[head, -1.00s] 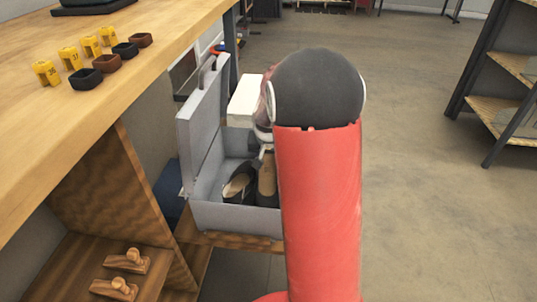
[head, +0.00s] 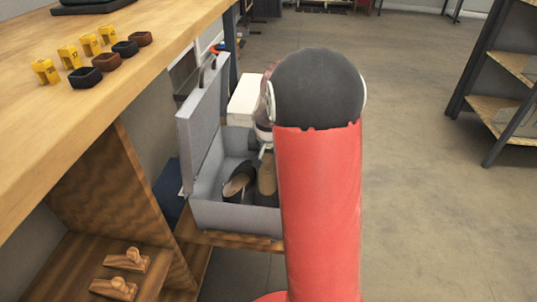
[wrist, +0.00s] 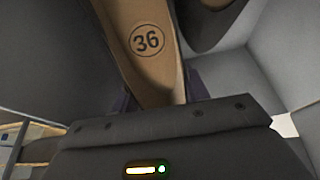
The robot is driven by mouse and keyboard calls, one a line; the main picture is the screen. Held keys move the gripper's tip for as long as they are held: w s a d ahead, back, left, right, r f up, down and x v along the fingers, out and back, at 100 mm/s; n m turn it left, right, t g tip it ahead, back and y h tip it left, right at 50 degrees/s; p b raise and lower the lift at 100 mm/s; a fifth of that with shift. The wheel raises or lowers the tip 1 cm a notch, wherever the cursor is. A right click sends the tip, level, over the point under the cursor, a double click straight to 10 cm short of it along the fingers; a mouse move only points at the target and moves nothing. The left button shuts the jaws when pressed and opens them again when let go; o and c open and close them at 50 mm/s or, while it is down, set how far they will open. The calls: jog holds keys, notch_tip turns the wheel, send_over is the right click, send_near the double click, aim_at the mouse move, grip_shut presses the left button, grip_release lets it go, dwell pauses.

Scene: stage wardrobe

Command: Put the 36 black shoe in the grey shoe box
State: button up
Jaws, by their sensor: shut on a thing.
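The grey shoe box (head: 235,217) stands open on a wooden shelf, its lid raised at the left. The 36 black shoe (wrist: 148,60) shows its tan insole with a circled 36 in the wrist view. In the head view its tan inside (head: 267,178) is within the box opening, partly hidden by my arm. My gripper (wrist: 155,102) is shut on this shoe, with grey box walls around it. A second dark shoe (head: 238,183) lies in the box at its left, tilted. I cannot tell whether the 36 shoe touches the box floor.
A workbench (head: 140,60) on the left holds yellow number markers (head: 78,57) and small dark trays. Wooden tools (head: 122,262) lie on the lower shelf. A white box (head: 244,100) is behind the grey one. A rack (head: 505,90) stands right; the floor between is clear.

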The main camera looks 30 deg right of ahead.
jog(key=shift+f+b, duration=0.4)
jog(key=shift+f, duration=0.05)
dwell(0.3)
jog(key=o, duration=1.1)
jog(key=v, duration=0.7)
jog(key=shift+w+p, duration=0.1)
jog(key=shift+p, duration=0.3)
jog(key=shift+s+a+r, duration=0.2)
jog(key=shift+s+r, duration=0.15)
jog(key=shift+r, duration=0.25)
jog(key=s+a+r+n+y+p, duration=0.1)
jog(key=s+a+r+n, duration=0.2)
jog(key=s, duration=0.9)
jog(key=s+a+r+n+t+y+p, duration=0.1)
jog(key=s+a+r+n+p, duration=0.1)
jog(key=s+a+r, duration=0.6)
jog(key=s+a+n, duration=0.1)
jog(key=s+a, duration=0.1)
jog(key=s, duration=0.2)
jog(key=shift+a+r+n+t, duration=0.15)
jog(key=shift+r+n+t, duration=0.05)
jog(key=shift+n+t, duration=0.1)
